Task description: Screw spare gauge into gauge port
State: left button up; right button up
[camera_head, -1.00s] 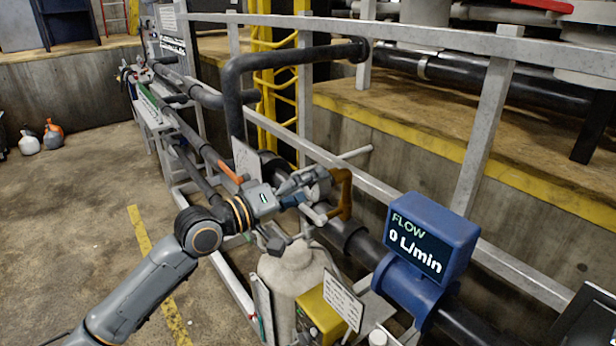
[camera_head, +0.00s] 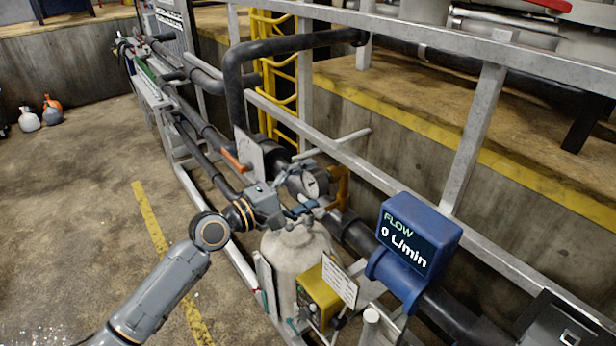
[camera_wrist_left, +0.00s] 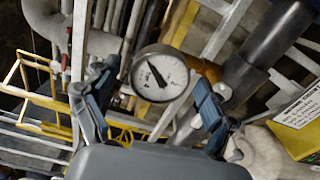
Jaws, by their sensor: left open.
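A round gauge (camera_head: 311,183) with a white dial, dark needle and grey rim is at my left gripper (camera_head: 304,190), above the pipe and cylinder. In the left wrist view the gauge (camera_wrist_left: 158,75) faces the camera and lies between the spread fingers of my left gripper (camera_wrist_left: 152,105). The fingers are open, with visible gaps on both sides of the dial. The gauge's stem and any port under it are hidden, so I cannot tell if it is seated. My right gripper is not in view.
A pale gas cylinder (camera_head: 296,258) stands just below the gripper. A yellow box (camera_head: 318,292) with a label plate is beside it. A blue flow meter (camera_head: 415,250) reading 0 L/min is to the right. A grey railing (camera_head: 400,200) runs behind.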

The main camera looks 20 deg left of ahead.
pick_arm(q)
jog(key=shift+r+n+p, duration=0.2)
jog(key=shift+n+p, duration=0.5)
jog(key=shift+p, duration=0.15)
jog(key=shift+w+f+n, duration=0.1)
jog(key=shift+f+n, duration=0.15)
jog(key=shift+n, duration=0.65)
jog(key=shift+n+b, duration=0.3)
jog(key=shift+n, duration=0.8)
jog(key=n, duration=0.4)
jog(key=shift+r+n, duration=0.1)
jog(key=shift+n, duration=0.3)
jog(key=c, duration=1.3)
jog(key=shift+f+m+b, duration=0.2)
jog(key=shift+m+b, duration=0.6)
jog(key=shift+m, duration=0.2)
jog(key=shift+m+b, duration=0.65)
jog(key=shift+m, duration=0.35)
jog(key=shift+r+m, duration=0.25)
jog(key=shift+m, duration=0.35)
